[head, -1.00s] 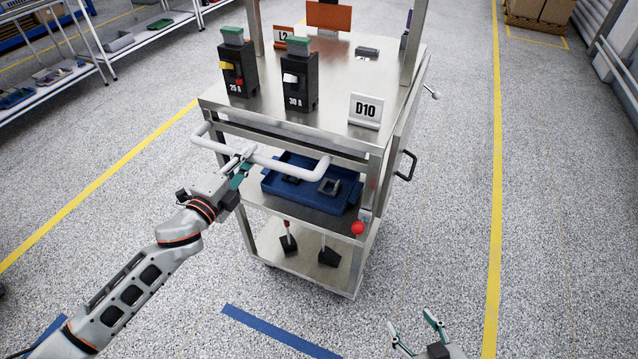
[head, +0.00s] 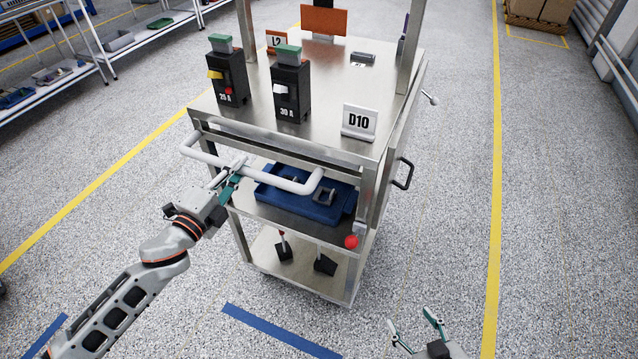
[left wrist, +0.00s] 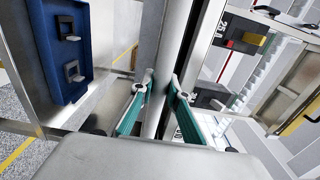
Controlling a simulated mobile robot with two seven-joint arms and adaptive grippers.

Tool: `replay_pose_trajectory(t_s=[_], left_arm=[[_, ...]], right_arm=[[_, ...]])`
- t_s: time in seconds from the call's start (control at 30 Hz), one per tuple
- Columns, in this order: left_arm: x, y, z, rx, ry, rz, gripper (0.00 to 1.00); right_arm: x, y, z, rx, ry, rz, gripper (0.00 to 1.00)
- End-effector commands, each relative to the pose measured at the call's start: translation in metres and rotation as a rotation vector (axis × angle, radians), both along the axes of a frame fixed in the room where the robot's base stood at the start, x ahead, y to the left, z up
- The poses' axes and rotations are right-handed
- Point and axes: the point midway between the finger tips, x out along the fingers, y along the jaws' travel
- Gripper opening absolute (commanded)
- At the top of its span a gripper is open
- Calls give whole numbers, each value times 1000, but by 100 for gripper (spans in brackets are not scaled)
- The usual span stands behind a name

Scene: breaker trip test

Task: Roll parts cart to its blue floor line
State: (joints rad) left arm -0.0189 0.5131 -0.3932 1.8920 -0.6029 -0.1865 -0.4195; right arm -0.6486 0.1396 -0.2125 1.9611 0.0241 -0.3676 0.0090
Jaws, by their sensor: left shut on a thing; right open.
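The metal parts cart (head: 300,214) stands in the middle of the head view, with breakers and a D10 sign on top. Its white push handle (head: 262,172) faces me. My left gripper (head: 236,168) is shut on the handle's left part; the left wrist view shows the handle bar (left wrist: 162,75) between the fingers (left wrist: 158,88). My right gripper (head: 413,332) is open and empty, low over the floor at the bottom, apart from the cart. A blue floor line (head: 280,331) lies on the floor in front of the cart's near edge, with a bare gap between.
A blue tray (head: 345,203) sits on the cart's middle shelf, and a red knob (head: 351,242) is at its near right corner. Yellow lines run left and right (head: 494,200). A shelf rack (head: 110,55) stands far left. The floor around the cart is clear.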

Motion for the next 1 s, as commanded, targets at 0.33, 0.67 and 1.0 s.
replay_pose_trajectory(t_s=[0.33, 0.67, 1.0], left_arm=[[-16, 6, -3, 1, 6, 0, 0], [-30, 11, -3, 2, 6, 1, 0], [-45, 16, -3, 2, 6, 1, 0]], right_arm=[[0, 0, 1, 0, -1, 0, 58], [1, 0, 1, 1, -2, 0, 58], [0, 0, 1, 1, -2, 0, 58]])
